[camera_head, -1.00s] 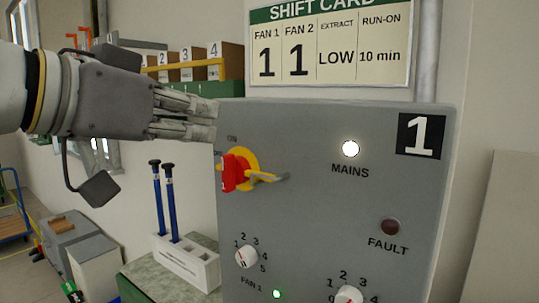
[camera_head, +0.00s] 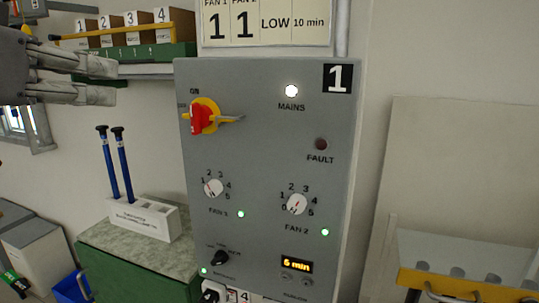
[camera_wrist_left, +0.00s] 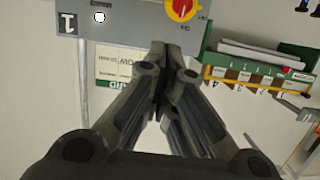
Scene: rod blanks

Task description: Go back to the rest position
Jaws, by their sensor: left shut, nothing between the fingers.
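My left gripper (camera_head: 98,80) is at the upper left of the head view, in front of the numbered shelf. Its fingers are closed together with nothing between them, and it is apart from the grey control panel (camera_head: 265,165). In the left wrist view the shut fingers (camera_wrist_left: 163,55) point toward the panel, which appears upside down. The red and yellow main switch (camera_head: 203,116) sits at the panel's upper left. The MAINS lamp (camera_head: 291,91) is lit white and the FAULT lamp (camera_head: 321,144) is dark. My right gripper is in neither view.
A white holder (camera_head: 145,217) with two blue sticks stands on a green-sided cabinet (camera_head: 130,255) left of the panel. Numbered boxes sit on the green shelf (camera_head: 130,53). A yellow-edged rack (camera_head: 455,284) stands at the lower right. A blue bin (camera_head: 72,288) is at the lower left.

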